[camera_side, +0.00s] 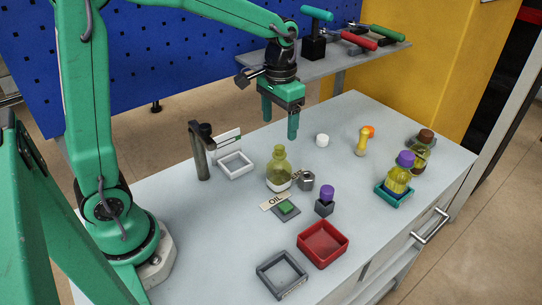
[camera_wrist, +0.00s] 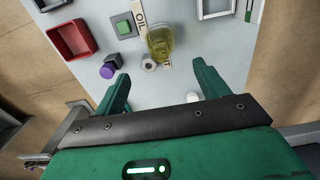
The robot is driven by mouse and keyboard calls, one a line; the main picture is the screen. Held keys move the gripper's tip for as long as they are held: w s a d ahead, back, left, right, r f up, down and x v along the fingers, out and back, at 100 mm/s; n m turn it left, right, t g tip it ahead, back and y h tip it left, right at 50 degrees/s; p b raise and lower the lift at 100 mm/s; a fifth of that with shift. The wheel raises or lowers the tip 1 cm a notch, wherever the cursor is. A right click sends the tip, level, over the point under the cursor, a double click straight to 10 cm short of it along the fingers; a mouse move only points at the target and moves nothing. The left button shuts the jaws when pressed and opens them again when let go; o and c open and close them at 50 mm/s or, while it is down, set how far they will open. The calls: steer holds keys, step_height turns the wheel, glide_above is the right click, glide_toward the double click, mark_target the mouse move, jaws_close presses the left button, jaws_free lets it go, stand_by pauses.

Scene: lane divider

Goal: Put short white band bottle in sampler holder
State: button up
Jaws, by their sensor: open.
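A round bottle of yellow-green liquid with an olive cap and a white band low on its body (camera_side: 278,180) stands mid-table; it also shows in the wrist view (camera_wrist: 160,46). My gripper (camera_side: 280,122) is open and empty, raised above and behind this bottle, with its fingers pointing down. In the wrist view the bottle is just beyond the gap between my fingertips (camera_wrist: 160,75). Square holders stand on the table: a white one with an upright card (camera_side: 234,170), a red one (camera_side: 343,255), a grey one (camera_side: 264,283) and a teal one (camera_side: 380,197). I cannot read which is the sampler holder.
A purple-capped bottle (camera_side: 398,176) stands in the teal holder; a brown-capped bottle (camera_side: 420,157) is behind it. Near the banded bottle are a hex nut (camera_side: 306,181), OIL sign (camera_side: 274,201), green button (camera_side: 286,207) and purple knob (camera_side: 327,193). A dark post (camera_side: 201,155) stands left.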

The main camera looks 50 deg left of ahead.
steer(key=s+r+t, duration=0.2)
steer(key=s+r, duration=0.1)
steer(key=s, duration=0.5)
steer(key=s+r+t, duration=0.3)
steer(key=s, duration=0.6)
steer(key=shift+a+t, duration=0.25)
steer(key=shift+t, duration=0.05)
steer(key=c, duration=0.5)
steer(key=shift+w, duration=0.2)
